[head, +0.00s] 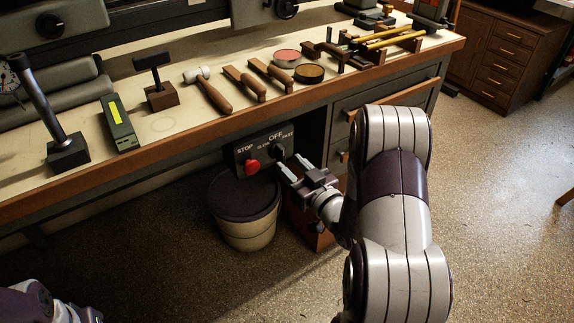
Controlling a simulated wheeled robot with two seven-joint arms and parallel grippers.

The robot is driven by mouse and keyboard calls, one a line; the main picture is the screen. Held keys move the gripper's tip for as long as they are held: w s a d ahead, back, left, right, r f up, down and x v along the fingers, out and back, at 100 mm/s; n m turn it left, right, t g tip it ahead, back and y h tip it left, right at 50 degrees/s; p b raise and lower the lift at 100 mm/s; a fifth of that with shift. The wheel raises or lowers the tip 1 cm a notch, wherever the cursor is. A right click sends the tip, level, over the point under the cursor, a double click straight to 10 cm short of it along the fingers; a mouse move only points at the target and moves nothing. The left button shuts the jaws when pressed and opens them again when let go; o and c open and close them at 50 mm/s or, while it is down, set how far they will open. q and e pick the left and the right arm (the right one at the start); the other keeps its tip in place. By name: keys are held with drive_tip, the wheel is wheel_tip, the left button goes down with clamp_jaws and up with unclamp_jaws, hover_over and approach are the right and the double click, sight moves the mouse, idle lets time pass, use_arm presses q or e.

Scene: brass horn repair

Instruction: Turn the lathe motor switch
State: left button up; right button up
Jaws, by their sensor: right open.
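The lathe motor switch box (259,155) is dark and mounted under the bench's front edge. Its face reads STOP, SLOW, OFF and FAST. A red stop button (251,167) is at its left, and a dark knob (278,151) is at its right, below OFF. My right gripper (291,168) is open and empty, with its fingertips just to the lower right of the knob; I cannot tell whether they touch it. Part of my left arm shows at the lower left corner, but its gripper's fingers are not visible.
Drawers (385,105) are behind my right arm. Open floor lies at the right.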

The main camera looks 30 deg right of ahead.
sight(280, 154)
drive_tip(key=shift+w+a, duration=0.1)
drive_tip(key=shift+w, duration=1.2)
drive_tip(key=shift+c, duration=0.3)
clamp_jaws()
